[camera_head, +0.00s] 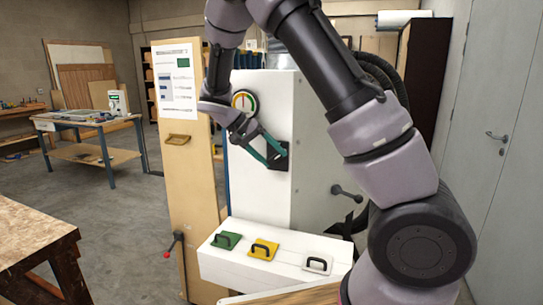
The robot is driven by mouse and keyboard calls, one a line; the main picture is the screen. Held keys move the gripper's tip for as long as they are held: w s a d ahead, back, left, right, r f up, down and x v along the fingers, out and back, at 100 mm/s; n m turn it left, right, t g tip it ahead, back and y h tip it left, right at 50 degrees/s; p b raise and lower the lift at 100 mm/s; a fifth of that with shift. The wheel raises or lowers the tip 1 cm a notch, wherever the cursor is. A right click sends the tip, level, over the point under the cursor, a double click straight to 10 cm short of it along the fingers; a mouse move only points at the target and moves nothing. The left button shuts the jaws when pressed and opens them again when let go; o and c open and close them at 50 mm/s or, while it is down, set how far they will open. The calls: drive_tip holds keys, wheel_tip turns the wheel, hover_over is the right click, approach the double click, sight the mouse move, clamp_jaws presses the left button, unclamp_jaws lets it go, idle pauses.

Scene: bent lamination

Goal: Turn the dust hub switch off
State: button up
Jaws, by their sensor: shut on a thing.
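The dust hub is a tall white cabinet (307,120) in the middle of the view, with a round coloured gauge (243,100) high on its front. A dark switch plate (283,165) sits below and to the right of the gauge. My gripper (274,156) reaches it from the upper left, its green fingers shut on the switch at the plate. The fingers and their tips cover most of the switch, so its exact setting cannot be read.
A white box (230,264) with green, yellow and white handled lids stands in front of the cabinet. A wooden panel with a posted sheet (175,90) and a red-knobbed lever (172,246) are to the left. A wooden bench (30,235) fills the lower left; open floor lies beyond.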

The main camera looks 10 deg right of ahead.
drive_tip(key=h, duration=0.1)
drive_tip(key=n+g+h, duration=0.1)
drive_tip(key=h, duration=0.1)
drive_tip(key=g+h, duration=0.1)
drive_tip(key=shift+w+a+f+h, duration=0.2)
drive_tip(key=shift+a+f+h, duration=0.1)
drive_tip(key=shift+f, duration=0.1)
drive_tip(key=h, duration=0.1)
drive_tip(key=n+g+h, duration=0.1)
drive_tip(key=h, duration=0.2)
drive_tip(key=shift+a+f+n, duration=0.1)
drive_tip(key=shift+f+n, duration=0.15)
drive_tip(key=shift+n, duration=0.15)
drive_tip(key=o, duration=1.3)
drive_tip(key=shift+o, duration=0.2)
drive_tip(key=w+a, duration=0.2)
drive_tip(key=a, duration=0.8)
drive_tip(key=shift+a, duration=0.3)
drive_tip(key=shift+f, duration=0.15)
